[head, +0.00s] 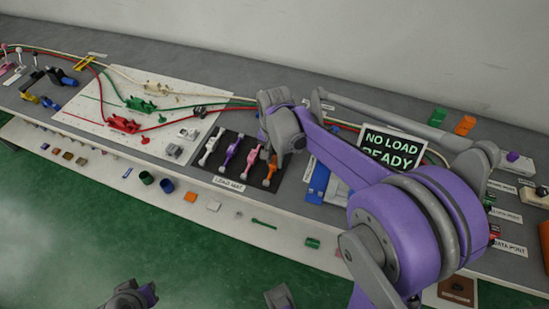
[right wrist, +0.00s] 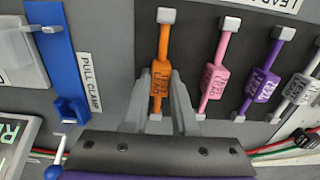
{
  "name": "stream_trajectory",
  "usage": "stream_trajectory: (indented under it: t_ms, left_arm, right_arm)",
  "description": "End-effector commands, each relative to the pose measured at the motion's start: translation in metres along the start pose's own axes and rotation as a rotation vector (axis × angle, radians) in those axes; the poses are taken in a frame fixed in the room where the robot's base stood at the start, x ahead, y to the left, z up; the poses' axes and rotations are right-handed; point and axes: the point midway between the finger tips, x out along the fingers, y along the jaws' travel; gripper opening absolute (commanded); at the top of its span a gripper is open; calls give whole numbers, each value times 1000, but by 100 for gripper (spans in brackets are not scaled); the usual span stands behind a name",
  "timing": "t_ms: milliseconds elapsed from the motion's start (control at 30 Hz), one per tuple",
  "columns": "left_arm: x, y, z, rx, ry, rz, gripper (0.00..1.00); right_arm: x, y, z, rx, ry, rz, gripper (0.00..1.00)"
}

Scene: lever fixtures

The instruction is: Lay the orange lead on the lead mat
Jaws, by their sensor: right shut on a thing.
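The orange lead (right wrist: 161,72) has a block in its middle and pale end caps. It lies along the black lead mat (head: 233,172), at the mat's right end; part of it (head: 271,170) shows below my gripper in the head view. My right gripper (right wrist: 160,103) is shut on the orange lead near its block. I cannot tell whether the lead touches the mat or is slightly above it. Pink (head: 251,159), purple (head: 231,154) and white (head: 211,147) leads lie beside it in a row.
A blue fixture (right wrist: 70,60) labelled PULL CLAMP and a NO LOAD READY display (head: 392,146) stand to the right of the mat in the head view. A white board (head: 150,90) with coloured cables is to the left. Small parts lie along the lower front ledge.

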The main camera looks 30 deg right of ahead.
Motion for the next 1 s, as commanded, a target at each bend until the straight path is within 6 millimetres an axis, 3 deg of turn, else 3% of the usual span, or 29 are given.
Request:
stream_trajectory:
  t_ms: [267,300,467,700,867,1000]
  left_arm:
    - [1,0,1,0,0,0,0]
    - [1,0,1,0,0,0,0]
    - [1,0,1,0,0,0,0]
    - [1,0,1,0,0,0,0]
    - [1,0,1,0,0,0,0]
    - [1,0,1,0,0,0,0]
  right_arm:
    - [2,0,0,0,0,0,0]
    - [2,0,0,0,0,0,30]
    - [2,0,0,0,0,0,59]
    - [2,0,0,0,0,0,63]
    - [2,0,0,0,0,0,91]
    - [2,0,0,0,0,0,91]
